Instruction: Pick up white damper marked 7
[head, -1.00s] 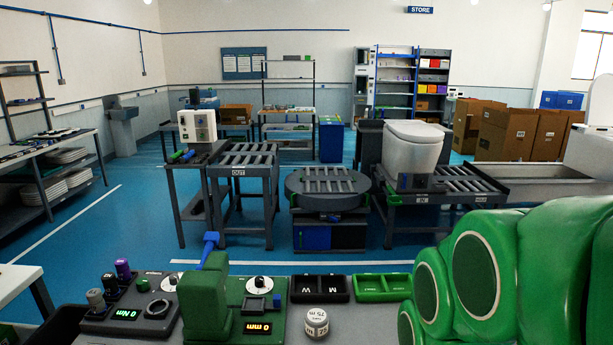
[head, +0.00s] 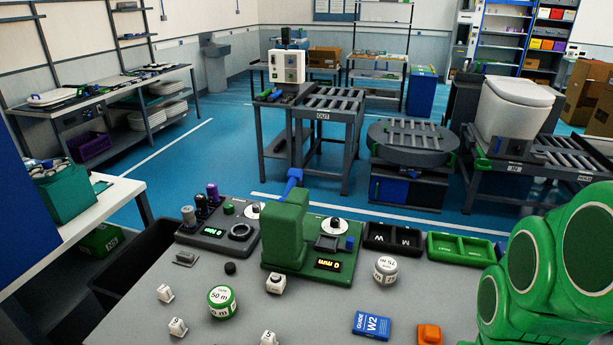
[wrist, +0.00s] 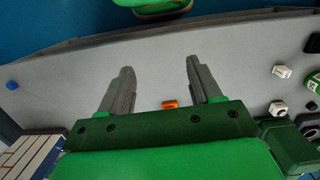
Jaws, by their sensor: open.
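Several small white dampers stand on the grey bench in the head view: one at left (head: 165,293), one near the front left (head: 177,327), one at the front edge (head: 269,338) and one before the green device (head: 277,283). Their markings are too small to read surely, so I cannot tell which is marked 7. Two white block-like pieces show at the right of the wrist view, one upper (wrist: 282,71) and one lower (wrist: 278,108). My gripper (wrist: 160,74) is open and empty above the bench, with those pieces to the right of its fingers.
An orange piece (head: 430,334) and a blue guide booklet (head: 371,324) lie on the bench. A green-banded round weight (head: 222,301) and a white one (head: 385,269) stand there. The green device (head: 287,232) and black and green trays (head: 462,248) line the back.

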